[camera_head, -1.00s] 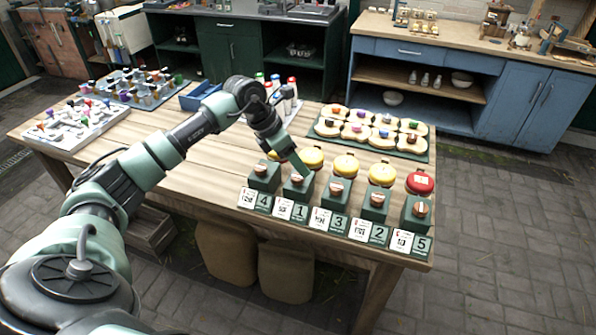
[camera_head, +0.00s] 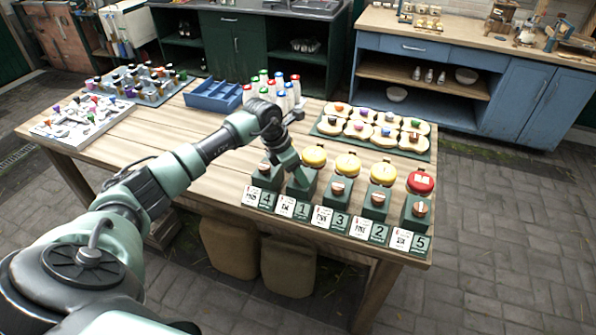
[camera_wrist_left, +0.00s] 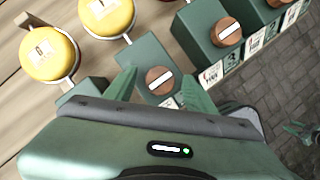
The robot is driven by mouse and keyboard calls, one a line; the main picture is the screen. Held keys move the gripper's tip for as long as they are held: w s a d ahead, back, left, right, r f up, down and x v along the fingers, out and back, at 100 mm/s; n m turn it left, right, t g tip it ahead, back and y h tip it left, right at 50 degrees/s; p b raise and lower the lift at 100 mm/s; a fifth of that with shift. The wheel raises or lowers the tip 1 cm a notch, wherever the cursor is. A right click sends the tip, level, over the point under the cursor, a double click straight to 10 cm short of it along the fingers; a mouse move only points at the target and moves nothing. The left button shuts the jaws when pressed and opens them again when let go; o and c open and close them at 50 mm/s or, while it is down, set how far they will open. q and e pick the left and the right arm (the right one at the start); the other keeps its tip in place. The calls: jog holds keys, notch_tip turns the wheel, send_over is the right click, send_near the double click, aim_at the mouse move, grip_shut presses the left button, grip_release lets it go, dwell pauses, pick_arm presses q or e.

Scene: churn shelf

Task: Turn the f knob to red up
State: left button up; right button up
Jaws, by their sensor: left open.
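A row of green boxes with round wooden knobs stands along the table's front edge, with number cards 4, 1, 3, 2 and 5. The lettering on the small white labels is too small to read, so I cannot tell which knob is f. My left gripper (camera_wrist_left: 160,90) is open, fingers on either side of a wooden knob (camera_wrist_left: 161,80) with a white bar; contact is unclear. In the head view my left gripper (camera_head: 300,184) is at the box above card 1 (camera_head: 302,210) and hides its knob. Neighbouring knobs (camera_head: 337,188) (camera_wrist_left: 227,32) are clear.
Yellow domes (camera_head: 348,163) and one red dome (camera_head: 421,181) stand behind the boxes. Bottles (camera_head: 282,92), a blue tray (camera_head: 214,96) and a green tray (camera_head: 327,129) lie farther back. A small green and dark part, perhaps my right gripper (camera_wrist_left: 303,131), shows at the wrist view's edge.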

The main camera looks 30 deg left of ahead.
pick_arm(q)
grip_shut()
pick_arm(e)
jog(key=shift+d, duration=0.35)
pick_arm(q)
jog(key=n+y+b, duration=0.1)
jog(key=n, duration=0.3)
jog(key=shift+d+t, duration=0.1)
jog(key=shift+t, duration=0.3)
jog(key=n+y+b, duration=0.2)
jog(key=n, duration=0.2)
jog(key=shift+d+b, duration=0.15)
jog(key=shift+b, duration=0.15)
jog(key=n+y+b, duration=0.1)
jog(key=n, duration=0.1)
jog(key=n+b, duration=0.2)
jog(key=n, duration=0.1)
jog(key=shift+w+d+g+y, duration=0.1)
jog(key=shift+g+y, duration=0.3)
jog(key=n+g+y+b, duration=0.1)
jog(key=n, duration=0.2)
jog(key=shift+n+b, duration=0.3)
jog(key=shift+b, duration=0.1)
jog(key=shift+r+n, duration=0.1)
jog(key=shift+n, duration=0.5)
pick_arm(e)
notch_tip(320, 180, down, 9)
jog(key=shift+a, duration=0.15)
